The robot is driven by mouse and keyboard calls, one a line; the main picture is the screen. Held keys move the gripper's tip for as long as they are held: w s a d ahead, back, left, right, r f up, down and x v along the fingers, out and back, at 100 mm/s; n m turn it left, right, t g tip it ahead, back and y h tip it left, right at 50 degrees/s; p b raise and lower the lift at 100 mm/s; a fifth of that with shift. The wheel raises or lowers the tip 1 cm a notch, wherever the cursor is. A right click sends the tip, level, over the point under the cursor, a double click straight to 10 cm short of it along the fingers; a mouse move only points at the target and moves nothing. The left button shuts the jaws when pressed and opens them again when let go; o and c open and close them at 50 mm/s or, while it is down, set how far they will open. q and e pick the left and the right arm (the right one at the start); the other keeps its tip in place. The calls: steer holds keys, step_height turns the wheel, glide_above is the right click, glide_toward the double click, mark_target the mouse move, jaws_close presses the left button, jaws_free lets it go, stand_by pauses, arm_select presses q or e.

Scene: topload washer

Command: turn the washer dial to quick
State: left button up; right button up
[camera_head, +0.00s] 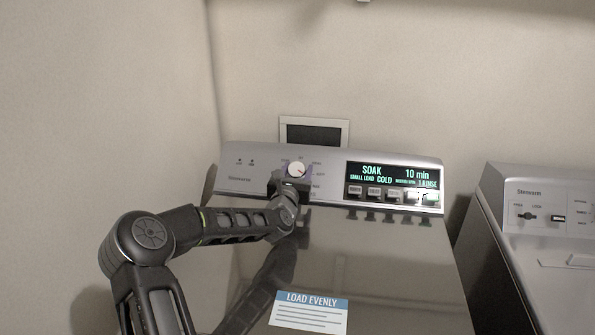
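The washer dial (297,168) is a round, light knob on the sloped grey control panel of the left washer. Small labels ring it, too small to read well. The display (392,176) reads SOAK, 10 min, SMALL LOAD, COLD and 1 RINSE. My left gripper (297,171) reaches up to the dial from below. Its fingers stand apart on the left and right sides of the dial, and I cannot tell whether they touch it. My gripper hides the lower labels. My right gripper is not in view.
A row of buttons (394,195) lies under the display. The washer's glossy lid (385,265) is shut and bears a LOAD EVENLY label (309,311). A second machine (545,245) stands at the right. A wall is close on the left, and a dark framed panel (314,133) is behind.

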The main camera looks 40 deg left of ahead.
arm_select(q)
steer(key=c, duration=0.9)
